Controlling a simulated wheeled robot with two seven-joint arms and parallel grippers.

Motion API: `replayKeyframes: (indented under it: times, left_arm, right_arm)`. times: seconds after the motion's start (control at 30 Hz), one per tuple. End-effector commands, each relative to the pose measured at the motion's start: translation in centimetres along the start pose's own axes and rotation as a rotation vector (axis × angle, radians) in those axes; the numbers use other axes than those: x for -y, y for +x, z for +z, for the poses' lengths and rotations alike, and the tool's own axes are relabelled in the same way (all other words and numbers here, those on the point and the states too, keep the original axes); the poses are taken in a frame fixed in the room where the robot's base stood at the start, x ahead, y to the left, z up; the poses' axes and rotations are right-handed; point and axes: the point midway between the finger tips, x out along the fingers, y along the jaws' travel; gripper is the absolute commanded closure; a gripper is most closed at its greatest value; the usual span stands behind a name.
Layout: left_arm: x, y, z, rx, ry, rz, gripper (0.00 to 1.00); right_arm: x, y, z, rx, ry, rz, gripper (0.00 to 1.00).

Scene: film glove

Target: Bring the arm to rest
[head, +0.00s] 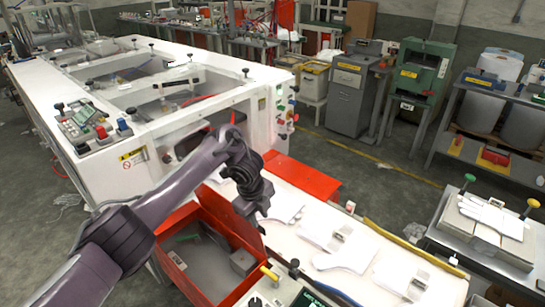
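My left arm (165,195) comes in from the lower left and reaches up over the red open bin. It bends at the wrist, and my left gripper (252,207) hangs down above the white conveyor surface (325,217), just behind the bin's back edge. The gripper is dark and small here, and I cannot tell whether its fingers are open or shut. No object shows clearly in it. White glove-shaped film pieces (342,257) lie on the conveyor to its right, and one (287,212) lies close beside it. My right gripper is not in view.
The red bin (188,283) stands beneath my forearm. The large white machine (150,95) fills the left and back. A side table (440,238) with stacked gloves stands at right, near a shelf (490,165). Grey floor (390,205) lies open between conveyor and shelf.

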Motion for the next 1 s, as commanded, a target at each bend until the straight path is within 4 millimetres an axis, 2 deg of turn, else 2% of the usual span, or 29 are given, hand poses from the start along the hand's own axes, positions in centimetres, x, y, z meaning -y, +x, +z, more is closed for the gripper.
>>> replayKeyframes:
  times: [0.07,0.17,0.3,0.4,0.5,0.57,0.67,0.77,0.9,1.0]
  left_arm:
    - [0.0,0.3,-0.4,-0.003,-0.001,-0.005,0.73]
    - [0.2,1.9,-2.1,-0.013,-0.010,-0.034,0.73]
    - [0.6,5.1,-7.2,-0.049,-0.080,-0.135,0.73]
    - [0.6,6.5,-10.9,-0.082,-0.199,-0.228,0.73]
    - [-0.2,6.7,-13.4,-0.111,-0.359,-0.304,0.73]
    - [-1.1,6.5,-14.3,-0.125,-0.473,-0.339,0.73]
    - [-3.4,5.7,-14.8,-0.141,-0.684,-0.376,0.73]
    - [-6.8,4.7,-14.3,-0.144,-0.917,-0.389,0.73]
    - [-12.9,2.9,-12.7,-0.124,-1.250,-0.372,0.73]
    - [-16.9,1.6,-11.7,-0.101,-1.435,-0.348,0.73]
  right_arm:
    - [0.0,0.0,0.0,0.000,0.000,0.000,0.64]
    - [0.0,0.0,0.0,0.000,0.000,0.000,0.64]
    - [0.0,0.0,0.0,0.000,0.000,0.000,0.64]
    - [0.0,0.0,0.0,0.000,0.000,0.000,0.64]
    - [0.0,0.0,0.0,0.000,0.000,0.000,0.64]
    - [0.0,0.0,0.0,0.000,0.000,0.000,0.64]
    - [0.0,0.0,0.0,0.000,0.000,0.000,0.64]
    - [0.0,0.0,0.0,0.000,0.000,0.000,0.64]
    - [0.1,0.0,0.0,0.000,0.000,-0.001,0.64]
    - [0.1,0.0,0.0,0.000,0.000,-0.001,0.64]
